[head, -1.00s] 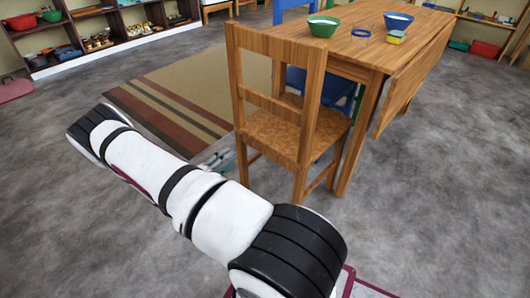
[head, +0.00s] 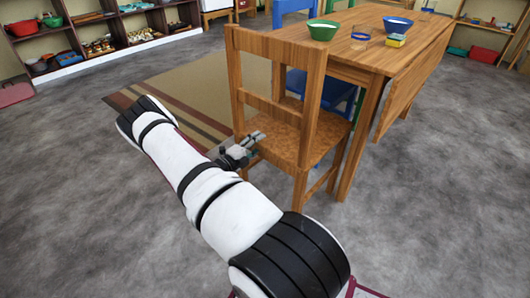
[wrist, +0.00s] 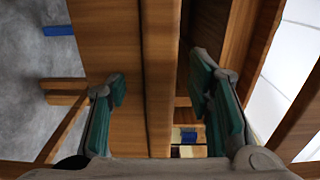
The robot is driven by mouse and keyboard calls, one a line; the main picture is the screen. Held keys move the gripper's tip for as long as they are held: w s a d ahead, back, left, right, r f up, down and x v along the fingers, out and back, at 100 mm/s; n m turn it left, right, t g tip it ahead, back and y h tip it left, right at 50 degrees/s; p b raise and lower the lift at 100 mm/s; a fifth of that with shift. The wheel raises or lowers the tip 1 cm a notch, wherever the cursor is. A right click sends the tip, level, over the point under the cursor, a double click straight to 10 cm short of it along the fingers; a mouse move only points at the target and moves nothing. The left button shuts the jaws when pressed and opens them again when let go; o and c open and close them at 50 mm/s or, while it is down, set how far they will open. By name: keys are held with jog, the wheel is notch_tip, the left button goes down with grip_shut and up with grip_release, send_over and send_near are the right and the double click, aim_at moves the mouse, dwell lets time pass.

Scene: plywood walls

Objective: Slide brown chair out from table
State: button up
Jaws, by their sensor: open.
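The brown wooden chair (head: 268,45) stands upright at the near end of the wooden table (head: 422,66), its slatted back facing me. My gripper (head: 255,138) is beside the chair's left side, around seat height, near the left back post. In the wrist view, my gripper (wrist: 162,95) is open, with green pads on both fingers. A wooden part of the chair (wrist: 160,70) runs between the fingers. A gap shows on the right; contact on the left is hard to judge.
Green and blue bowls (head: 322,30) (head: 397,24), a glass (head: 360,38) and a yellow-blue block (head: 395,40) stand on the table. A blue chair (head: 296,84) shows behind the brown one. A striped rug (head: 200,90) lies left. Grey floor (head: 440,200) is clear at right and front.

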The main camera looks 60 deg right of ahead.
jog(key=shift+d, duration=0.1)
grip_shut()
jog(key=shift+r, duration=0.15)
